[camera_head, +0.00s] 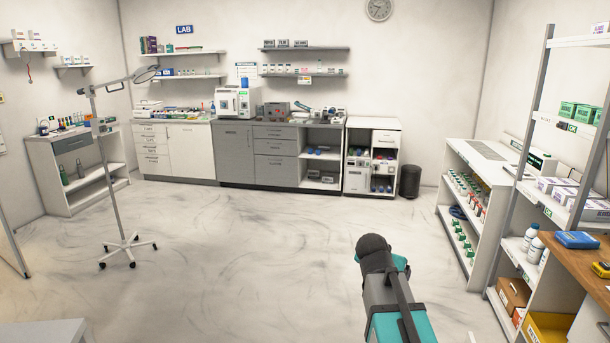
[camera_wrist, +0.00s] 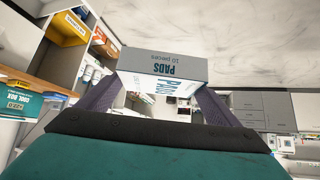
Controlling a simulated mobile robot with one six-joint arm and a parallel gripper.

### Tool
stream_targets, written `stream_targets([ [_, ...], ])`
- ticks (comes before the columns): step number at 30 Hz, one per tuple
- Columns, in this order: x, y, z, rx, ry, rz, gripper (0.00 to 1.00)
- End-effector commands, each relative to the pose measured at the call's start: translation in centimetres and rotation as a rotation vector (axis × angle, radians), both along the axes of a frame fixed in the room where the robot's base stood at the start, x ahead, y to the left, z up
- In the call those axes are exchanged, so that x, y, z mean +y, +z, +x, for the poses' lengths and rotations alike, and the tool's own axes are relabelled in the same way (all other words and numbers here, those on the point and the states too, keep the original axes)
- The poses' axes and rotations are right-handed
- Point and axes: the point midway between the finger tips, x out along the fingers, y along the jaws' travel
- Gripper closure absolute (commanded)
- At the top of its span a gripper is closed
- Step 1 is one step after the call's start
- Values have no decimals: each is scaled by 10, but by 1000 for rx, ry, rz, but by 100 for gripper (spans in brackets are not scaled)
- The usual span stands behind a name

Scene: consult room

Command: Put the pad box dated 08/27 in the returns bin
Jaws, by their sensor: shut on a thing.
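My gripper (camera_wrist: 160,92) is shut on a pad box (camera_wrist: 165,64) in the wrist view. The box is white and grey and reads "PADS" and "10 pieces". It sits between my two dark fingers, clear of any shelf. No date can be read on the sides that show. A yellow bin (camera_head: 548,329) stands low under the wooden counter at the right in the head view. It also shows at the upper left of the wrist view (camera_wrist: 63,28), with a white label too small to read surely. I cannot tell whether it is the returns bin.
White and purple boxes (camera_head: 557,188) stand on the right shelf, with green boxes (camera_head: 577,112) above. A cardboard box (camera_head: 514,294) sits beside the yellow bin. A wheeled lamp stand (camera_head: 124,247) is at the left. A dark waste bin (camera_head: 410,181) is at the back. The middle floor is clear.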

Motion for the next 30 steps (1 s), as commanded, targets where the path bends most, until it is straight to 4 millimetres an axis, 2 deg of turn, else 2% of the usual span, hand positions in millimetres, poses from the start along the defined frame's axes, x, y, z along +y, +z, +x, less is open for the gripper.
stream_targets([
  [1,18,0,-7,-2,59,1,40],
  [3,35,0,-11,-2,136,1,40],
  [12,64,7,-20,-3,375,1,40],
  [21,73,15,-13,-1,525,0,40],
  [30,73,15,-13,0,552,0,40],
])
